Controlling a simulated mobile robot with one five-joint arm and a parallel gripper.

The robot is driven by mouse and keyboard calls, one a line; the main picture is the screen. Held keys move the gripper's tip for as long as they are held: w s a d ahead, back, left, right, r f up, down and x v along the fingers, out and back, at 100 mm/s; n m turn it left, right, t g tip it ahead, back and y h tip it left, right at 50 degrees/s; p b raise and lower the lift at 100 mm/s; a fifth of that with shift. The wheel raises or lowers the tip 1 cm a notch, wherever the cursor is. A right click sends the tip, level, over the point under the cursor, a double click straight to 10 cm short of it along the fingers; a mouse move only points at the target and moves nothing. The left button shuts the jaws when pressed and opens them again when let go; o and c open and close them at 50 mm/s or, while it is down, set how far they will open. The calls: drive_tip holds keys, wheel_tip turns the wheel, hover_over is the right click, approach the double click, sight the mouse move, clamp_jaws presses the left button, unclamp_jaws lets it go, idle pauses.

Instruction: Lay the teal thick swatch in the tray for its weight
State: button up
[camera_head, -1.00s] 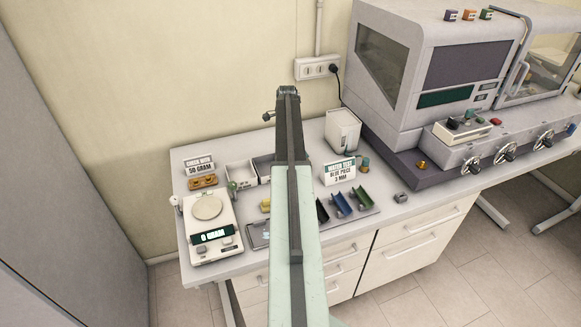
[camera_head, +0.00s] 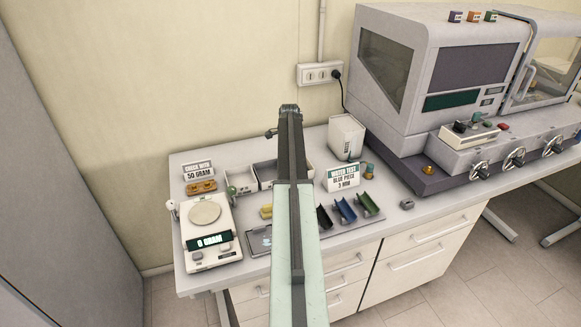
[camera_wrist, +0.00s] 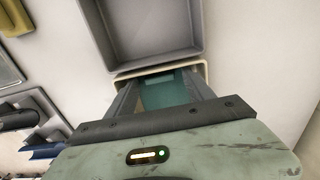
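My gripper (camera_wrist: 163,92) points down at the bench in the wrist view, its two dark fingers apart. A teal piece (camera_wrist: 165,92), likely the teal swatch, shows between them. The frames do not show whether the fingers press on it. A pale cream rim (camera_wrist: 203,73) curves around the fingertips. A grey, empty tray (camera_wrist: 190,50) lies just beyond it. In the head view, my arm hides the gripper tips and the teal piece. Pale trays (camera_head: 240,181) stand left of my arm, partly covered by it.
A scale (camera_head: 208,241) reading 0 GRAM stands at the left with a "50 GRAM" sign (camera_head: 199,171). A water test sign (camera_head: 342,177), a white bin (camera_head: 347,137) and coloured cradles (camera_head: 345,210) stand right of my arm. A large machine (camera_head: 440,80) fills the back right.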

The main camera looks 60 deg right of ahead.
drive_tip(key=shift+r, duration=0.15)
wheel_tip(320, 180, up, 12)
drive_tip(key=p, duration=1.2)
drive_tip(key=w+a+n, duration=0.4)
drive_tip(key=a, duration=0.7)
drive_tip(key=w+a+n, duration=0.3)
drive_tip(key=w+a, duration=0.1)
drive_tip(key=a, duration=0.6)
drive_tip(key=w+a+n, duration=0.4)
drive_tip(key=a, duration=0.7)
drive_tip(key=s+a+n, duration=0.3)
drive_tip(key=a+n, duration=0.4)
drive_tip(key=a, duration=1)
drive_tip(key=s+a+n, duration=0.3)
drive_tip(key=a+n, duration=0.4)
drive_tip(key=a, duration=1)
drive_tip(key=shift+s+a, duration=0.15)
drive_tip(key=shift+a, duration=0.25)
